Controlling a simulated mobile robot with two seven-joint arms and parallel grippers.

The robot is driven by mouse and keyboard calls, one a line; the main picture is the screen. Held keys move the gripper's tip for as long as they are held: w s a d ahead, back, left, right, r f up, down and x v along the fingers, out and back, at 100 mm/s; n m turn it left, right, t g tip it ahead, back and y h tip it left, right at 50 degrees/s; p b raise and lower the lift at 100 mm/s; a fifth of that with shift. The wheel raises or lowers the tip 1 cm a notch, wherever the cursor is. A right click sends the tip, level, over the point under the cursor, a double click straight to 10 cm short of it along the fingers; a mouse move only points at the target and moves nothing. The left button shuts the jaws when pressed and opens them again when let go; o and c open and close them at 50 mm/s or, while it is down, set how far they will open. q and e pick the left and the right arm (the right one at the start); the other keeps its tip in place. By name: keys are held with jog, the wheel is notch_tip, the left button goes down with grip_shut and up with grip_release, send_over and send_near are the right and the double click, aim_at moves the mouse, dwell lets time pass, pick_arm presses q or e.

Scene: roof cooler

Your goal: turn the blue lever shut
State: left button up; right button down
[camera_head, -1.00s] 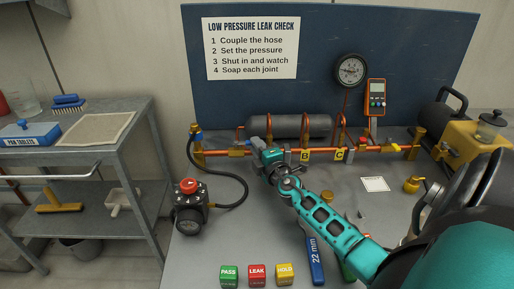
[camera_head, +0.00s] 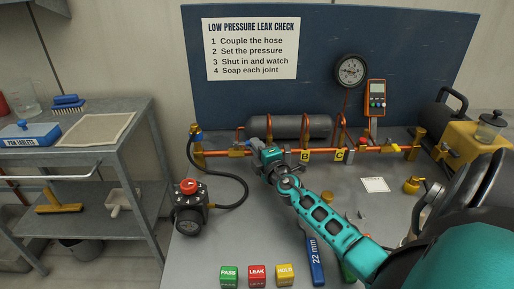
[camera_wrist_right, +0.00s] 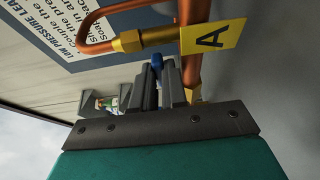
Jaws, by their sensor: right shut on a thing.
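My right gripper (camera_head: 268,156) is at the copper pipework on the bench, left of tag B. In the wrist view the gripper (camera_wrist_right: 163,85) is shut on the blue lever (camera_wrist_right: 157,60), whose rounded end shows between the fingers. The lever is beside the copper pipe (camera_wrist_right: 193,65) and below the yellow tag A (camera_wrist_right: 212,38). The rest of the lever is hidden by the fingers, and in the head view the gripper hides it. My left gripper is not in view.
A black hose (camera_head: 240,185) runs from the pipe's left end to a pump with a red knob (camera_head: 189,186). Tags B (camera_head: 304,156) and C (camera_head: 339,155) hang right of the gripper. Green, red and yellow blocks (camera_head: 257,276) and a blue spanner (camera_head: 315,260) lie in front.

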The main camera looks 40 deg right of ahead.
jog(key=shift+s+a+r+m+g+h+p, duration=0.2)
jog(key=shift+a+m+g+h+p, duration=0.25)
jog(key=shift+m+h+p, duration=0.4)
jog(key=shift+a+f+m+g+h, duration=0.15)
jog(key=shift+a+m+g+h, duration=0.15)
jog(key=shift+h, duration=0.45)
jog(key=shift+a+f+m+g+h, duration=0.1)
jog(key=shift+a+m+g+h, duration=0.1)
jog(key=shift+m+g+h, duration=0.25)
jog(key=shift+s+a+m+g+h+b, duration=0.1)
jog(key=shift+a+m+g+h+b, duration=0.15)
jog(key=shift+h, duration=0.25)
jog(key=shift+s+m+g+h+b, duration=0.1)
jog(key=shift+m+g+h, duration=0.15)
jog(key=shift+m+h, duration=0.15)
jog(key=c, duration=1.4)
grip_release()
jog(key=shift+c, duration=0.2)
